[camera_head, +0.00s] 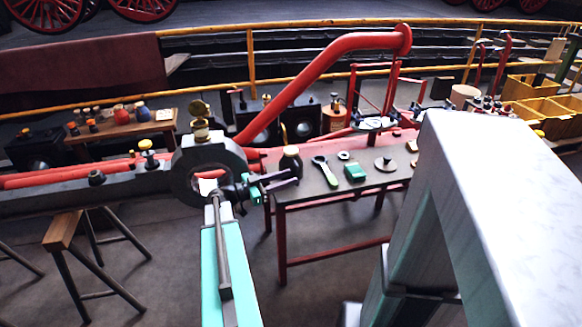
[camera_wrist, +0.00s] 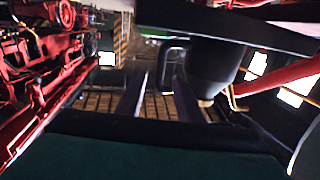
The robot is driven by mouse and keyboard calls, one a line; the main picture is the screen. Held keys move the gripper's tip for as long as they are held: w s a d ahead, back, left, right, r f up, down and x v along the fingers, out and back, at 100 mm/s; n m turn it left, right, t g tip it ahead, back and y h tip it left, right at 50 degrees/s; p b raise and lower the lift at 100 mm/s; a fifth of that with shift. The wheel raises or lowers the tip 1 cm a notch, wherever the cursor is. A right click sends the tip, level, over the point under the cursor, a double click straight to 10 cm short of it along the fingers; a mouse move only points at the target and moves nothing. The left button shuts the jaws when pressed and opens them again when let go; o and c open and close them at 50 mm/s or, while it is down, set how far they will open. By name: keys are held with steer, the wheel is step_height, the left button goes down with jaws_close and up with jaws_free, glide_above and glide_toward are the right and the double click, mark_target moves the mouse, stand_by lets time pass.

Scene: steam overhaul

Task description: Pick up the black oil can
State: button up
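The black oil can (camera_head: 291,163) stands on the near left corner of the red-legged table in the head view. Its rounded dark body also shows in the wrist view (camera_wrist: 205,65), where the picture appears upside down. A looped handle (camera_wrist: 170,50) and a thin brass-coloured spout (camera_wrist: 233,97) show on it. My gripper (camera_head: 294,176) is beside the can, its fingers pointing right at the table's edge. In the wrist view the two dark fingers (camera_wrist: 160,92) are apart, with the handle appearing in the gap between them. Whether they touch it I cannot tell.

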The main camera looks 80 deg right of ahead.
mark_target(297, 172)
steer(key=shift+x, duration=2.3)
steer(key=shift+r, duration=0.1)
jaws_close()
